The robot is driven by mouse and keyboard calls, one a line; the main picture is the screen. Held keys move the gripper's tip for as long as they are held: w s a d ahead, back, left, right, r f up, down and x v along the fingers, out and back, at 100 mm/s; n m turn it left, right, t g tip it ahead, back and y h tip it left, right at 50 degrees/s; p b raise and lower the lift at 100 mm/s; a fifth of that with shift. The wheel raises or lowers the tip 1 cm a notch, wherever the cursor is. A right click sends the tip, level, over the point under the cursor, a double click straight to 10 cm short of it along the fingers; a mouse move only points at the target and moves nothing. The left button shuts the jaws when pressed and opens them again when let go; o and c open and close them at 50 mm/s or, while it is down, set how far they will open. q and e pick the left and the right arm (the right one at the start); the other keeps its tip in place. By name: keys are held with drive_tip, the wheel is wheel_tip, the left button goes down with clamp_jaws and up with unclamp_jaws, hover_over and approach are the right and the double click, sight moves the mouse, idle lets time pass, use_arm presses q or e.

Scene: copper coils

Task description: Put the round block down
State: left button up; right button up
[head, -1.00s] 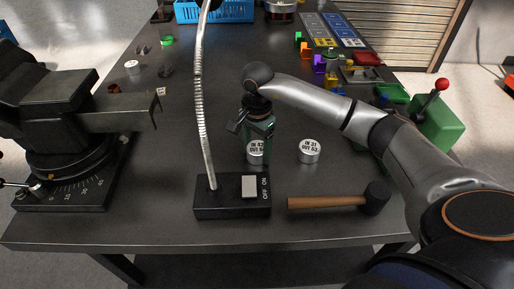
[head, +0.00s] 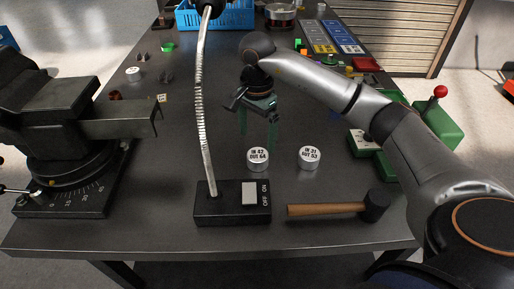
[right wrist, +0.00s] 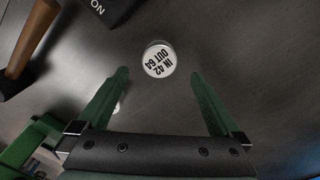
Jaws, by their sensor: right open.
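The round block (head: 258,158) is a short metal cylinder with a white top marked "IN 42 OUT 64". It stands upright on the dark table behind the lamp base. It also shows in the right wrist view (right wrist: 159,59), just beyond the fingertips and touching neither. My right gripper (head: 257,143) is open and empty, with its green fingers spread behind and above the block. A similar round block (head: 309,157) marked "IN 31 OUT 53" stands to its right. My left gripper is in neither view.
The lamp's black switch base (head: 233,203) with its flexible metal neck stands in front. A hammer (head: 325,210) lies to the right of it. A large vise (head: 60,130) fills the left side. Bare table lies between the vise and the lamp.

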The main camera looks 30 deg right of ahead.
sight(257, 155)
drive_tip(key=shift+r, duration=2.25)
